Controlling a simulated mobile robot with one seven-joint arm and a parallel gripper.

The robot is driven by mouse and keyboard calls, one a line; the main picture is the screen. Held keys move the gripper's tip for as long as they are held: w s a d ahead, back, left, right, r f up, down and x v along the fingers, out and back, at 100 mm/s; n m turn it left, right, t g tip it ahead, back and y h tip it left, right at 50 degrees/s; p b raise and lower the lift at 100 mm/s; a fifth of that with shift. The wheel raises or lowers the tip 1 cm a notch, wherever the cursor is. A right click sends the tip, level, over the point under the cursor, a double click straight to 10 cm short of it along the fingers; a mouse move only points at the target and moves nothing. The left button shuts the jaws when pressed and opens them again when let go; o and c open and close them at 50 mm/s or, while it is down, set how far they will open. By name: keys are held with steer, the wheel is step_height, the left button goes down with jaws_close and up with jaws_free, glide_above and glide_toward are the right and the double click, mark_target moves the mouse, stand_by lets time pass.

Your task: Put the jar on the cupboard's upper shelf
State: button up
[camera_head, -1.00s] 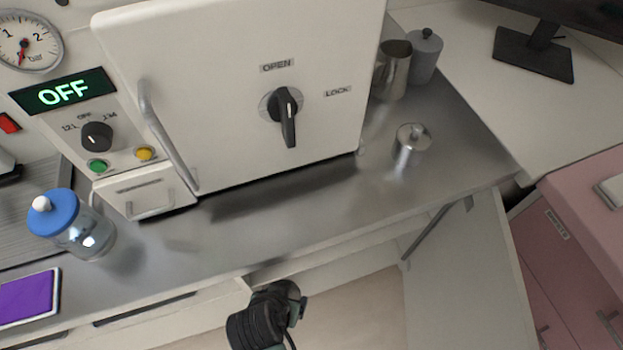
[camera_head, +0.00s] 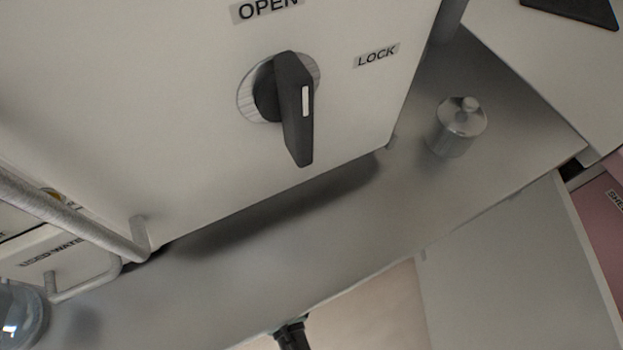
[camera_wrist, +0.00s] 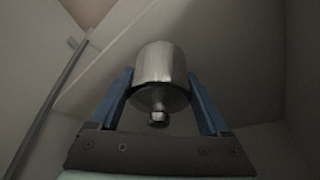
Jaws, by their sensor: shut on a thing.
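In the wrist view my gripper (camera_wrist: 160,82) is shut on a metal jar (camera_wrist: 160,62), with a blue finger on each side. The jar's lid knob points toward the bottom of the picture. Pale panels surround the jar, and I cannot tell whether it touches any of them. In the head view the cupboard's open door (camera_head: 510,270) stands below the counter, beside the beige opening (camera_head: 375,312). Part of my arm shows at the bottom edge there; the gripper and held jar are hidden in that view. The upper shelf cannot be clearly made out.
The metal counter (camera_head: 330,245) lies above the cupboard. A white machine (camera_head: 190,110) with a black knob stands on it. Another metal lidded jar (camera_head: 455,130) stands at right, and part of a glass jar (camera_head: 20,315) shows at lower left. A dark bar (camera_wrist: 45,112) crosses the wrist view's left.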

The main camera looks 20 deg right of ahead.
steer(key=w+d+b, duration=0.1)
steer(key=w+d, duration=0.5)
steer(key=shift+w+d, duration=0.1)
steer(key=shift+w, duration=0.25)
steer(key=shift+w+d+f+b, duration=0.1)
steer(key=shift+w+f+b, duration=0.1)
steer(key=shift+f+b, duration=1.1)
steer(key=shift+f+p, duration=0.4)
steer(key=shift+f, duration=0.05)
steer(key=shift+f, duration=0.15)
steer(key=o, duration=1.4)
steer(key=shift+c, duration=0.2)
